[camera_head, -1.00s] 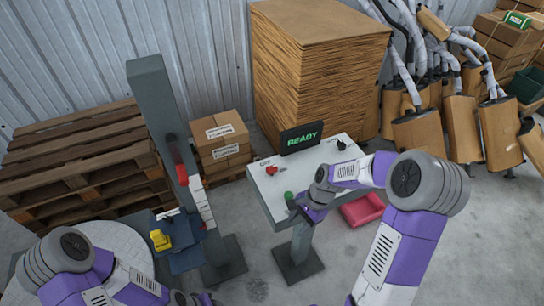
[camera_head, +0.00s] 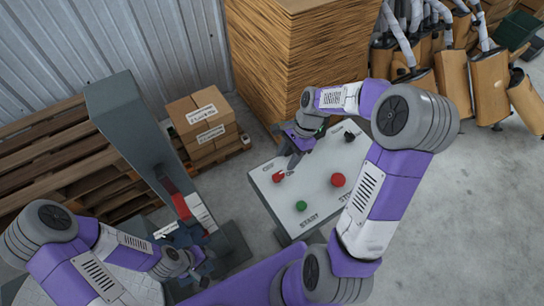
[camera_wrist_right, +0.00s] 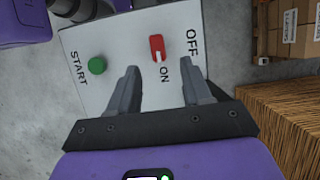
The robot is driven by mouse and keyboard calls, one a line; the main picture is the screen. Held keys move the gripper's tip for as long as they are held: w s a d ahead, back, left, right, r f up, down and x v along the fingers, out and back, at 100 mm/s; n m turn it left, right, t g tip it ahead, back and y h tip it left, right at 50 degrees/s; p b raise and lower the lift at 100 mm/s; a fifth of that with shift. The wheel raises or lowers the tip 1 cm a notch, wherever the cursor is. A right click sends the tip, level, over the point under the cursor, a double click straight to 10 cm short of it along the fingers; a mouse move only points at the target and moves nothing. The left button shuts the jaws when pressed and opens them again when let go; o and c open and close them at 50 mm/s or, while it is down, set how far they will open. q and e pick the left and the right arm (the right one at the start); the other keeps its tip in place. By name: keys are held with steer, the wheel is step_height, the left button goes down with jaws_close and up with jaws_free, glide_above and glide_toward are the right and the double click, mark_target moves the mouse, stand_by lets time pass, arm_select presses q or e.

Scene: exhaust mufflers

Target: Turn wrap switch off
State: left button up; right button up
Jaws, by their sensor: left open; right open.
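The wrap switch is a small red rotary knob (camera_head: 278,177) on the tilted white control panel (camera_head: 262,198). In the right wrist view the knob (camera_wrist_right: 157,47) has a white mark facing the ON label, with OFF to its right. My right gripper (camera_head: 291,160) is over the panel's far edge, close to the knob. In the wrist view its two fingers (camera_wrist_right: 160,82) are apart and empty, with the knob ahead between their tips and not touched. My left gripper (camera_head: 203,264) is open at the lower left, away from the panel, near the grey post.
The panel also carries a green START button (camera_head: 301,206), a larger red button (camera_head: 338,180) and a black knob (camera_head: 349,136). A grey post (camera_head: 135,125) stands left. Cardboard boxes (camera_head: 204,120) and a tall cardboard stack (camera_head: 300,60) are behind.

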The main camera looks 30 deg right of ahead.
mark_target(279, 174)
steer(key=x, duration=0.6)
steer(key=shift+s+a+f+b, duration=0.2)
steer(key=shift+s+f+b, duration=0.05)
steer(key=shift+f+b, duration=0.1)
steer(key=shift+a+f, duration=0.15)
steer(key=shift+f, duration=0.1)
jaws_close()
